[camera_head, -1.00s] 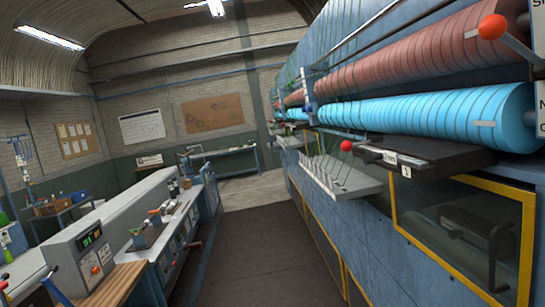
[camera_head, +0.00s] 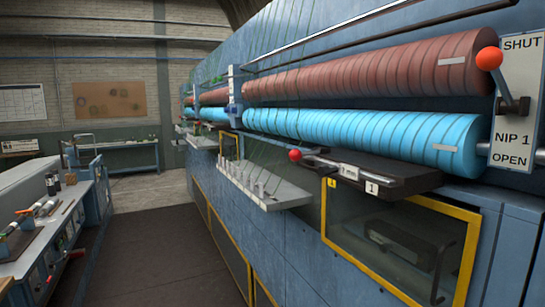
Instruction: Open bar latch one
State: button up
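A dark block (camera_head: 395,172) sticks out from the blue machine below the cyan roller, with a small plate marked 1 (camera_head: 372,187) on its front. A metal handle with a red ball knob (camera_head: 295,155) runs left from the block. A white tag (camera_head: 348,171) on it is too small to read surely. This looks like bar latch one; I cannot tell its latch state. My gripper is not in view.
A red-knobbed lever (camera_head: 490,58) stands by a NIP 1 sign (camera_head: 518,100), with its knob near SHUT. A yellow-framed window (camera_head: 400,243) lies below. A grey shelf (camera_head: 262,190) juts out. The dark floor aisle (camera_head: 160,250) is clear; a bench (camera_head: 50,225) is left.

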aim_at(295, 154)
jog(key=z, duration=0.05)
jog(key=k, duration=0.6)
jog(key=u, duration=0.45)
jog(key=i, duration=1.55)
jog(key=z, duration=0.65)
